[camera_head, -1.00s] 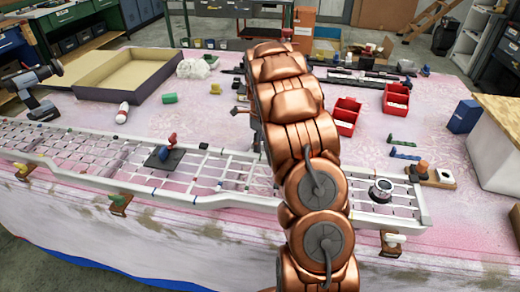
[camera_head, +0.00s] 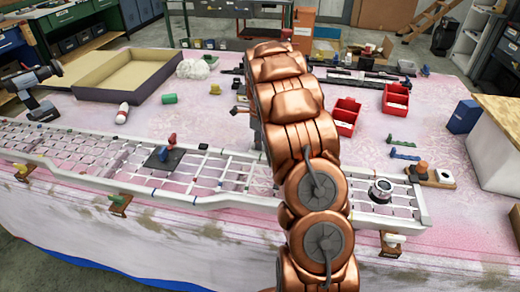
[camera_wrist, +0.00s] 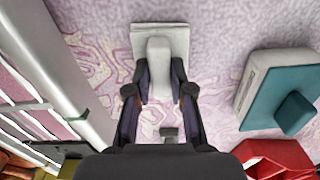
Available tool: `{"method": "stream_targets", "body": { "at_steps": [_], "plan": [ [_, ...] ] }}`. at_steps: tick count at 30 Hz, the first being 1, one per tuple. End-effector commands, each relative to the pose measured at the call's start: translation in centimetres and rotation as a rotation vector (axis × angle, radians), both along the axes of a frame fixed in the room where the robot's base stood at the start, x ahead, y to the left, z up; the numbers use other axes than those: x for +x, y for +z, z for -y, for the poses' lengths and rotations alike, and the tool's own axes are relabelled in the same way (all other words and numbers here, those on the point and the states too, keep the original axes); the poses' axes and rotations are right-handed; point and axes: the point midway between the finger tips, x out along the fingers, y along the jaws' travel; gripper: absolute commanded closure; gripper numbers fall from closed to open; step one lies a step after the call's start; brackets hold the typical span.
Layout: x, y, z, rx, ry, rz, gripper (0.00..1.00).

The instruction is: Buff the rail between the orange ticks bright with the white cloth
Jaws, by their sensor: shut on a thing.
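The white cloth (camera_wrist: 174,33) shows in the wrist view as a flat square pad with a pale raised grip (camera_wrist: 159,55). My gripper (camera_wrist: 159,72) is shut on that grip, with one dark finger on each side. The cloth is over the pink-patterned surface, to the right of a pale rail (camera_wrist: 62,65); I cannot tell if it touches the surface. In the head view, the long white grille (camera_head: 150,193) runs across the table's front, and my copper arm hides part of it and my gripper. I cannot make out the orange ticks clearly.
A teal-topped pad (camera_wrist: 285,95) lies right of my gripper in the wrist view. Red bins (camera_head: 345,118), a dark plate (camera_head: 160,160) and a round silver-and-black item (camera_head: 380,190) stand around the grille. A cardboard tray (camera_head: 125,75) is at the back left.

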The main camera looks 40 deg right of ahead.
Motion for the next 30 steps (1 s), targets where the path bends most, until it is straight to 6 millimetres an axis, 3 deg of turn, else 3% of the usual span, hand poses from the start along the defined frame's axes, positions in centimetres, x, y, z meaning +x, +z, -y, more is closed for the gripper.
{"method": "stream_targets", "body": {
  "at_steps": [24, 30],
  "plan": [
    [0.0, 5.3, 0.0, 0.000, 0.000, 0.001, 1.00],
    [0.0, 5.8, 0.0, 0.000, 0.000, 0.000, 1.00]
  ]
}}
